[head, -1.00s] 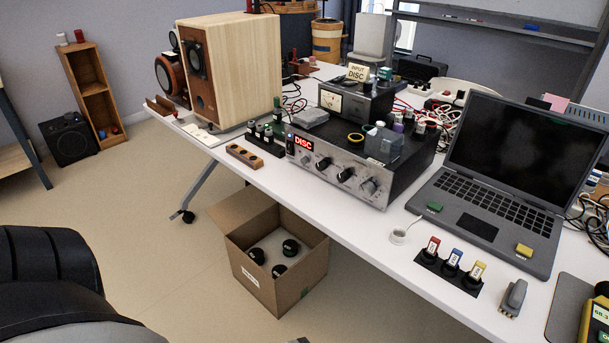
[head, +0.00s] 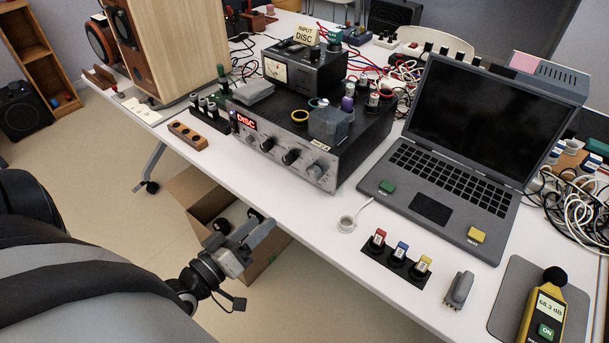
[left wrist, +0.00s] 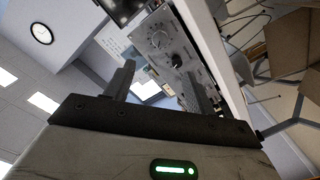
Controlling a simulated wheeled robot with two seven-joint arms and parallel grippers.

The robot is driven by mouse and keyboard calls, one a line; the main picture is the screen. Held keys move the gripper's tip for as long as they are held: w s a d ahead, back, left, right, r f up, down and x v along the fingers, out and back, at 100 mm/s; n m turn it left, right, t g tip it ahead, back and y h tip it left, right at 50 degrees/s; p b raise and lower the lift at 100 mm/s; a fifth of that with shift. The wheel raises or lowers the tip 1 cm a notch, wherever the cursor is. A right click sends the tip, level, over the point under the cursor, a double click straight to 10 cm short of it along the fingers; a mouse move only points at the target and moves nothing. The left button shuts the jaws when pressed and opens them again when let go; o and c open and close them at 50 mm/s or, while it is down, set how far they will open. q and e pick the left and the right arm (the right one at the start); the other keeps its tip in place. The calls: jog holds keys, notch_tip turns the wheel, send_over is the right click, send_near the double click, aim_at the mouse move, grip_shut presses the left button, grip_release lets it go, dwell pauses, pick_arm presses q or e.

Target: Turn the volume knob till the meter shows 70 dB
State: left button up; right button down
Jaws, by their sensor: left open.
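The silver amplifier (head: 300,130) stands on the table with a red DISC display. Its front carries a small silver knob, two black knobs (head: 291,157) and a larger silver knob (head: 317,171) at the right. Which is the volume knob cannot be read. The yellow sound meter (head: 545,312) lies at the lower right and appears to read 68.3 dB. My left gripper (head: 262,223) is open and empty, below and in front of the amplifier, over the floor box. In the left wrist view the amplifier's front (left wrist: 165,45) shows beyond the open fingers, apart from them. My right gripper is out of view.
An open laptop (head: 430,207) stands right of the amplifier. A wooden block (head: 188,136) sits left. A cardboard box (head: 190,190) is on the floor.

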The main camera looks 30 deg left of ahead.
aim_at(310, 177)
pick_arm(q)
jog(key=w, duration=1)
jog(key=w+d, duration=0.1)
jog(key=w, duration=0.4)
jog(key=shift+w, duration=0.35)
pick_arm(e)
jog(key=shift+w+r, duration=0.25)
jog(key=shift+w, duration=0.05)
